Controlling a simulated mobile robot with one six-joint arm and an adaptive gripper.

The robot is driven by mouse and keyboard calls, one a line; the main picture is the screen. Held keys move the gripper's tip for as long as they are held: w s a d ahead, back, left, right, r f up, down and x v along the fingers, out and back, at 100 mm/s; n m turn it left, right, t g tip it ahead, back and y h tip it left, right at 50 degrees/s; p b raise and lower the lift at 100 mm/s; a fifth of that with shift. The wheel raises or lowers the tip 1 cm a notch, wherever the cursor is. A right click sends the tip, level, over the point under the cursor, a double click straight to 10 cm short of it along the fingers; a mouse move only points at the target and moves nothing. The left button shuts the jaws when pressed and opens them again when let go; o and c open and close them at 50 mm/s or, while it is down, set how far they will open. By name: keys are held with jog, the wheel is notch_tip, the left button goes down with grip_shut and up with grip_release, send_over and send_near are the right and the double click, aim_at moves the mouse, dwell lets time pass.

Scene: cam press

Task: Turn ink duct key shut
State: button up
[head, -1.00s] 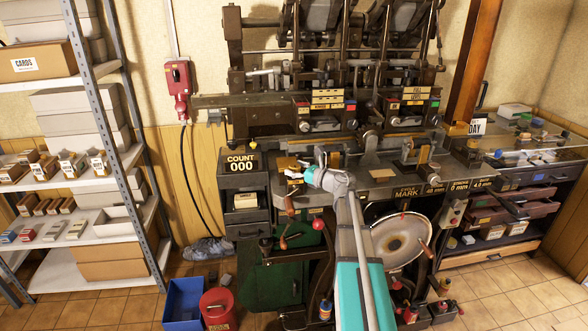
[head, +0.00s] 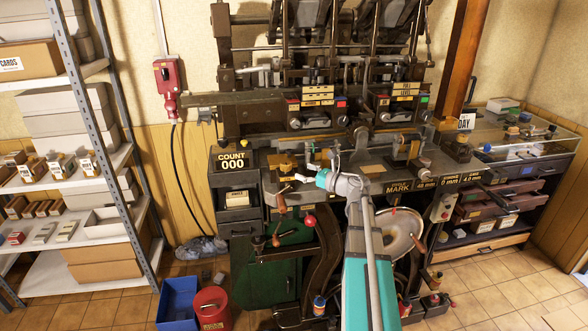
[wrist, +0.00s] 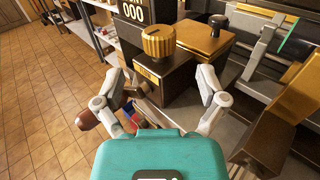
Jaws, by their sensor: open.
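A ribbed brass knob (wrist: 158,42), which I take to be the ink duct key, sits on a dark block with a small brass label plate (wrist: 148,76) in the wrist view. The label is too small to read. My gripper (wrist: 159,82) is open, with one finger on each side of the block's near face and the knob beyond the fingertips. Nothing is between the fingers. In the head view my gripper (head: 304,174) is over the press bed, just right of a small brass part (head: 286,164) that seems to be the knob.
A brass lid with a black knob (wrist: 217,24) stands right of the block. The counter box (head: 233,162) reading 000 is to the left. The flywheel (head: 400,235) is at the right.

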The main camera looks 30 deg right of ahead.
jog(key=shift+v, duration=2.3)
